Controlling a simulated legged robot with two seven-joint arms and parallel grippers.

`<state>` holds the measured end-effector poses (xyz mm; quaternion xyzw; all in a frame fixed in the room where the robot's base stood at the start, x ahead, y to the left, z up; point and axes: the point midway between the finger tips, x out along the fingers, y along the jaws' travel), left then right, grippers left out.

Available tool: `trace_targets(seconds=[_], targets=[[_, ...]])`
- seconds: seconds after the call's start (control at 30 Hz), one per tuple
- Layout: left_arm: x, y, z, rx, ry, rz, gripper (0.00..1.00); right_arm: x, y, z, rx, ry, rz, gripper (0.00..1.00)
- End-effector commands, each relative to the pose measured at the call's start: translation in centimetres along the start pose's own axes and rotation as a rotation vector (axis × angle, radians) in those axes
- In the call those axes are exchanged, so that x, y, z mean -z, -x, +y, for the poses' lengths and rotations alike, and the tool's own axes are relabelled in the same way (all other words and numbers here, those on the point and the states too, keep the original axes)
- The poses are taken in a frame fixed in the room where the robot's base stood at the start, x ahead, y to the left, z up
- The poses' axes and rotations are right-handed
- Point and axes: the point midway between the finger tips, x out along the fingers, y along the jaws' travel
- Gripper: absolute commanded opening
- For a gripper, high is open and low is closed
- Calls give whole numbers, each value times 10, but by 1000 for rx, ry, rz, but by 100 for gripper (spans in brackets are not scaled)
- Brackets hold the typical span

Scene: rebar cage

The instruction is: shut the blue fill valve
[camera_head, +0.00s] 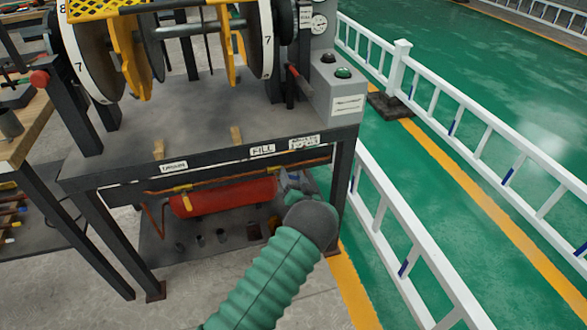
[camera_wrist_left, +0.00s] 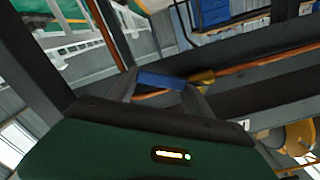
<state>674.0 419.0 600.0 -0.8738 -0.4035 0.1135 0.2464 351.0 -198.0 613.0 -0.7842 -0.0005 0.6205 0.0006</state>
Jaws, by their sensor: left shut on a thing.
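The blue fill valve handle (camera_wrist_left: 160,80) shows in the left wrist view as a short blue bar by a copper pipe with a brass fitting (camera_wrist_left: 203,77). My left gripper (camera_wrist_left: 162,88) is shut on the blue handle, with one dark finger at each end of it. In the head view my left gripper (camera_head: 289,181) is under the bench's front edge, below the FILL label (camera_head: 262,149), largely hidden by my green arm and grey wrist. The handle cannot be made out clearly there. My right gripper is in neither view.
A red cylinder (camera_head: 222,196) lies under the bench top (camera_head: 190,115), left of my gripper. A copper pipe (camera_head: 230,175) runs under the front edge. A dark bench leg (camera_head: 342,185) stands close on the right. A white railing (camera_head: 400,220) is beyond it.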

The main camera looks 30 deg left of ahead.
Motion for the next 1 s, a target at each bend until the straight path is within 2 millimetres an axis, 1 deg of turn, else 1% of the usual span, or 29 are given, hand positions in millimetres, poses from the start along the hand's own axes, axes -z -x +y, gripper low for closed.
trace_targets(seconds=[0.03,0.33,0.7,1.0], targets=[[2,-1,0,-2,-43,6,0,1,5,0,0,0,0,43],[-13,-1,0,-1,-329,8,0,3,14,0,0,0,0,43],[-31,-1,-5,-1,-675,9,0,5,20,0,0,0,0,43],[-40,-1,-12,0,-898,9,0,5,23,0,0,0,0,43]])
